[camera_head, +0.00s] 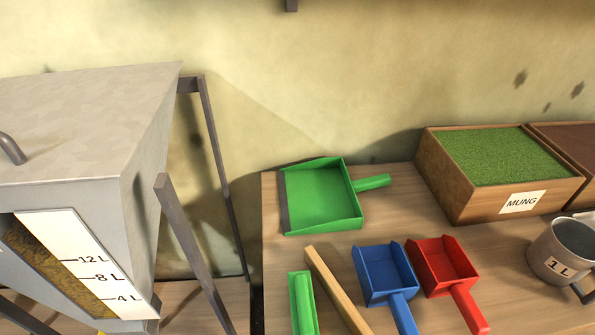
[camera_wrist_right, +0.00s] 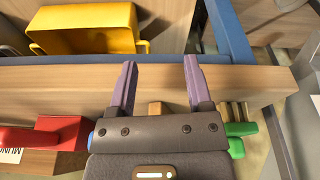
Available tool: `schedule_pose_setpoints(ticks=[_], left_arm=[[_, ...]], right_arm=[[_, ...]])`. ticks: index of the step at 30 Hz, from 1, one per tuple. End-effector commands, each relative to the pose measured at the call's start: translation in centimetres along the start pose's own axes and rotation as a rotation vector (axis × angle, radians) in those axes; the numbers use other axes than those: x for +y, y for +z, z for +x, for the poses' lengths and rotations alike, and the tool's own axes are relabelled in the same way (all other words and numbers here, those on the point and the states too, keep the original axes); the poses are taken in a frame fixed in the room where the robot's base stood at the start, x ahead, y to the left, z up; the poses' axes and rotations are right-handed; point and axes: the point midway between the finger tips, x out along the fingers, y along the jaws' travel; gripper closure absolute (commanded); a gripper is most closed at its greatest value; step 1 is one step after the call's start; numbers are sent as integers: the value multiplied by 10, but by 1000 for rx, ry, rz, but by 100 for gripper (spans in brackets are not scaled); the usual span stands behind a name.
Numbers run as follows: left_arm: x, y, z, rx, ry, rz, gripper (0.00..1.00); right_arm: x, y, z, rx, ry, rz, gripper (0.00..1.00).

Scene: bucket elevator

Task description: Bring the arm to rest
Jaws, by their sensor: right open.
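My right gripper (camera_wrist_right: 160,75) shows in the right wrist view, with its two purple fingers apart and nothing between them. Its fingertips are seen against the edge of a wooden table (camera_wrist_right: 60,85). Neither gripper shows in the head view, and my left gripper is in no view.
The table (camera_head: 400,215) holds a green dustpan (camera_head: 318,197), a green handle (camera_head: 302,303), a wooden stick (camera_head: 338,290), a blue scoop (camera_head: 384,272), a red scoop (camera_head: 444,264), a MUNG crate (camera_head: 440,185) and a metal jug (camera_head: 548,255). A grey hopper (camera_head: 75,120) stands left. A yellow container (camera_wrist_right: 90,40) lies beyond the table edge.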

Motion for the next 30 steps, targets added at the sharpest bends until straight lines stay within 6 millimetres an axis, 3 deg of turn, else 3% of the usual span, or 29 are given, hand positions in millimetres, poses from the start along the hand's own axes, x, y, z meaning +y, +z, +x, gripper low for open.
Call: schedule_pose_setpoints(ticks=[5,7,12,15,17,30], left_arm=[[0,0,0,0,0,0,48],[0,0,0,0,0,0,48],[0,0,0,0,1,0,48],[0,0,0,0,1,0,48],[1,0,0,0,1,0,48],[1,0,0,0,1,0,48]], right_arm=[[-3,33,70,-50,-3,-12,36],[-3,56,99,-73,-4,-18,36],[-3,139,156,-136,-6,-39,36],[-1,180,167,-161,-6,-48,36],[0,196,168,-170,-6,-52,36],[0,197,169,-171,-6,-53,36]])
